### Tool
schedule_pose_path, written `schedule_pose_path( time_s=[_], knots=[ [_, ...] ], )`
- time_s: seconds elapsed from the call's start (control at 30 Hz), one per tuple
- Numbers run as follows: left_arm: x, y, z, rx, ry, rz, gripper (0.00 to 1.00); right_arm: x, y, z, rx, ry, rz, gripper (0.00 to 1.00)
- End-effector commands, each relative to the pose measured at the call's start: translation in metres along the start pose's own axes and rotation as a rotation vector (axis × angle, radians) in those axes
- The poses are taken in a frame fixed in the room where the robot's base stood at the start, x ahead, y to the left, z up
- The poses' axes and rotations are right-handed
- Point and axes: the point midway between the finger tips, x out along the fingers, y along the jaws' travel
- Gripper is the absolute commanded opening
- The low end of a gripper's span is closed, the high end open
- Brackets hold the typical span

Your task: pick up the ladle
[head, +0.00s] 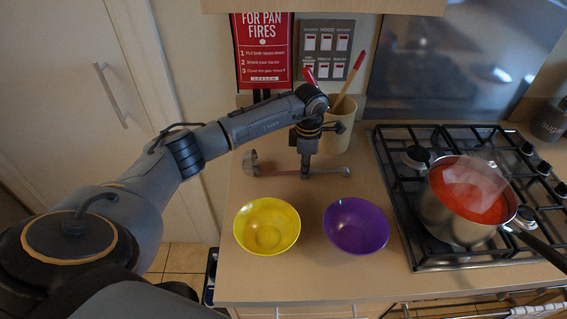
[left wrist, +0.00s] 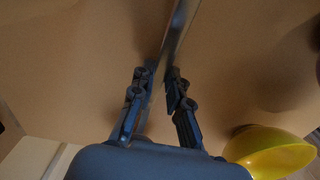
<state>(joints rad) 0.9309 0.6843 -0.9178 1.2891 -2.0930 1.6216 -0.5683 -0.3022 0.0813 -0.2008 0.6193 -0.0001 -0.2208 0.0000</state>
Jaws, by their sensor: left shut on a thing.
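The ladle (head: 270,173) is a metal one with a long thin handle and its bowl at the left end. It lies across the counter behind the two bowls in the head view. My left gripper (head: 305,174) points down at it and is shut on its handle. In the left wrist view the handle (left wrist: 180,30) runs up between the two fingers (left wrist: 163,92). I cannot tell whether the ladle is lifted off the counter. My right gripper is not in view.
A yellow bowl (head: 267,226) and a purple bowl (head: 356,226) stand in front of the ladle. A utensil crock (head: 340,128) stands behind the gripper. A pot of red soup (head: 464,200) sits on the gas hob (head: 405,190) at right.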

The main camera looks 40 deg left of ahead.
Motion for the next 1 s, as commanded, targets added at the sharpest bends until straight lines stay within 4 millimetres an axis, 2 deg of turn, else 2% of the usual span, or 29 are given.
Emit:
schedule_pose_path(
  time_s=[0.17, 0.27, 0.37, 0.63, 0.8, 1.0],
  knots=[
    [-0.004, 0.001, 0.000, -0.001, -0.002, 0.002, 0.00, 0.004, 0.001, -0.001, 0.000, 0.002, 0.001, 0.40],
    [-0.013, 0.002, 0.000, 0.000, -0.002, 0.005, 0.00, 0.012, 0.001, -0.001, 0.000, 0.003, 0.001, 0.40],
    [-0.029, 0.002, 0.001, 0.002, -0.004, 0.009, 0.00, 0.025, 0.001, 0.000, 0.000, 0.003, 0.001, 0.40],
    [-0.093, -0.051, 0.019, 0.007, -0.004, 0.008, 0.00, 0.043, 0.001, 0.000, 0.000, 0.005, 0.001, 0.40],
    [-0.109, -0.091, 0.033, 0.007, -0.002, 0.005, 0.00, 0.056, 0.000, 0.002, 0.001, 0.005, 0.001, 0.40],
    [-0.125, -0.120, 0.043, 0.003, -0.001, 0.004, 0.00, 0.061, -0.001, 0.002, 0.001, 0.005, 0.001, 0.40]
  ],
)
